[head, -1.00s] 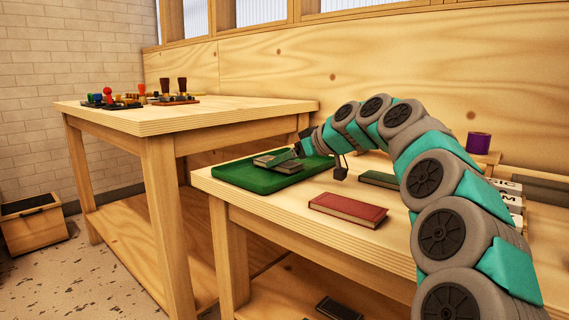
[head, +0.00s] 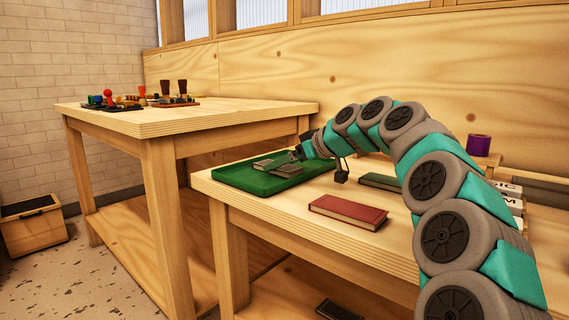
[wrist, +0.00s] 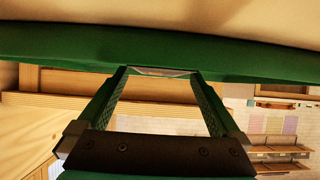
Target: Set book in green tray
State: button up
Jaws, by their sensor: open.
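The green tray (head: 232,180) sits at the left end of the near wooden table. Two flat grey pieces, which look like small books, lie inside it: one on the left (head: 263,164) and one on the right (head: 289,170). My gripper (head: 297,154) is at the tray's back right, just beside the right grey piece, open. In the wrist view my gripper (wrist: 160,73) shows both fingers spread, with the green tray (wrist: 230,62) as a band across the fingertips. A thin greyish strip shows between the tips; I cannot tell what it is.
A red book (head: 348,211) lies on the near table in front of the tray's right side. A dark green book (head: 379,181) lies behind it, partly by my arm. A higher table (head: 190,119) with small objects stands left.

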jog(key=p+v, duration=0.1)
jog(key=v, duration=1)
jog(key=shift+s+d+r, duration=0.15)
jog(key=shift+s+d, duration=0.05)
jog(key=shift+d, duration=0.1)
jog(key=shift+s, duration=0.1)
